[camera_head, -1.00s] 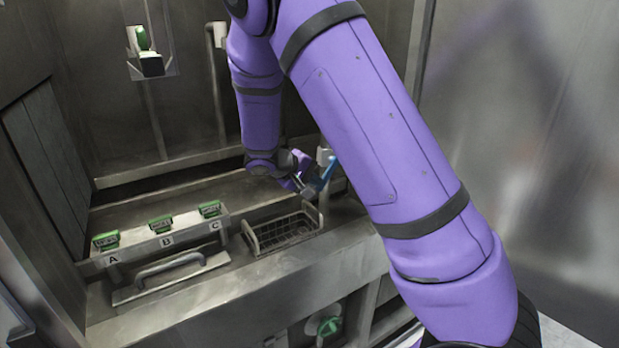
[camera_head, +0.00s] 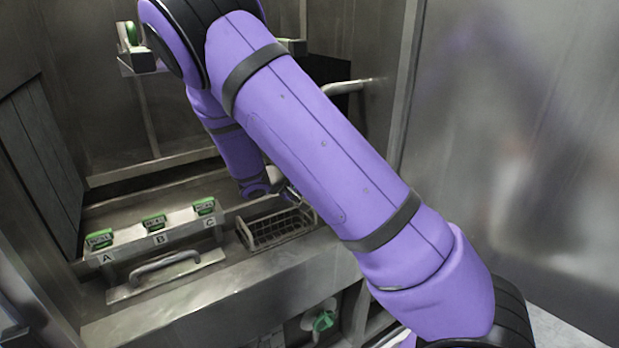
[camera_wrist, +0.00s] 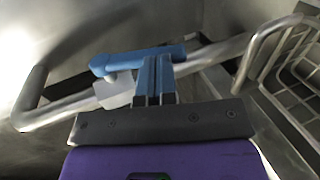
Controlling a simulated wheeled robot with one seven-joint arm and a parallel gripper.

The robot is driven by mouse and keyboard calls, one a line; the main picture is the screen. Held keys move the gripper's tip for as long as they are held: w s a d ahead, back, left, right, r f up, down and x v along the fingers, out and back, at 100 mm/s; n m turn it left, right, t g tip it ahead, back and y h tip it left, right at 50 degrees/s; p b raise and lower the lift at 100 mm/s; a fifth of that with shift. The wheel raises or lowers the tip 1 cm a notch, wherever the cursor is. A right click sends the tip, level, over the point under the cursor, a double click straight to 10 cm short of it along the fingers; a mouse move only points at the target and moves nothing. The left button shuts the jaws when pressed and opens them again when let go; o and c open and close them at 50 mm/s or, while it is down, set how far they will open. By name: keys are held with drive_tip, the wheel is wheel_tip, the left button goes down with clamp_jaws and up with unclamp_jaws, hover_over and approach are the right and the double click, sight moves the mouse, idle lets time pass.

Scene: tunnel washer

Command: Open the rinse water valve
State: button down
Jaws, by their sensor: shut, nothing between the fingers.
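In the wrist view a blue lever (camera_wrist: 128,60) sits by a pale hub (camera_wrist: 116,90) on a metal pipe (camera_wrist: 60,108). I take it for the valve handle; no label on it is readable. In the picture the lever lies roughly along the pipe. My gripper (camera_wrist: 155,62) has its blue fingers shut together with nothing between them. The fingertips are right at the lever's middle; I cannot tell whether they touch it. In the head view my arm hides the lever and most of my gripper.
A wire basket (camera_head: 270,232) stands right of the green-topped parts marked A (camera_head: 100,240), B (camera_head: 154,222) and C (camera_head: 205,206). A bar handle (camera_head: 165,265) lies in front of them. A green knob (camera_head: 323,321) is below. A metal wall (camera_head: 510,150) closes the right side.

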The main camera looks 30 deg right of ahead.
drive_tip(key=shift+d+f+h, duration=0.7)
drive_tip(key=shift+d+h, duration=0.3)
drive_tip(key=shift+h, duration=0.2)
